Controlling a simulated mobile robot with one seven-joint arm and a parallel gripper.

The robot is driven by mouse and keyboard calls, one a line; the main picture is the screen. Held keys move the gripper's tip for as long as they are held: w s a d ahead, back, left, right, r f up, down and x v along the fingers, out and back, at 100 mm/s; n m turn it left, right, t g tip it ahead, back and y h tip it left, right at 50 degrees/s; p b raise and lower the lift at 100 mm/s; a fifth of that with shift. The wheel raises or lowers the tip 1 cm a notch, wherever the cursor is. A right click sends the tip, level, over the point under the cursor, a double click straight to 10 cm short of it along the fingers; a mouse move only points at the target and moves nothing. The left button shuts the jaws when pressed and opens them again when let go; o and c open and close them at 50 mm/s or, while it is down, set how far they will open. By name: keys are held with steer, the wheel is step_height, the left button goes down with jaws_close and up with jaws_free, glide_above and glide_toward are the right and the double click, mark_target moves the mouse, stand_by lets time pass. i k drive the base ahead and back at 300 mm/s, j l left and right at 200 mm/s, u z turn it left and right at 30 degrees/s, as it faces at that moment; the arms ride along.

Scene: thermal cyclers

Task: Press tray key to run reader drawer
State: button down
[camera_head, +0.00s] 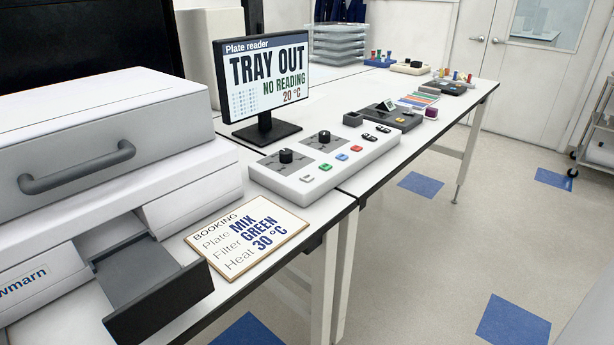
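The plate reader (110,180) fills the left side, with its dark drawer (150,275) slid out at the front. No plate shows on the drawer. The monitor (265,75) reads "TRAY OUT", "NO READING", "20 °C". The white control panel (288,186) lies in front of the monitor, with two black knobs (286,156) (324,136) and a row of coloured keys: green (325,167), blue (341,157) and red (356,148). Small dark switches (376,133) sit at its far end. Key labels are too small to read, so I cannot tell which is the tray key. My gripper is out of view.
A booking card (248,237) reading Mix, Green, 30 °C lies between drawer and panel. Farther along the bench stand a small dark device (390,117), coloured strips (418,100), a purple-topped pot (431,113) and stacked clear trays (338,45). The floor (420,250) to the right is open.

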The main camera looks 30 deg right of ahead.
mark_target(307, 178)
steer(key=z, duration=1.75)
steer(key=i, duration=0.6)
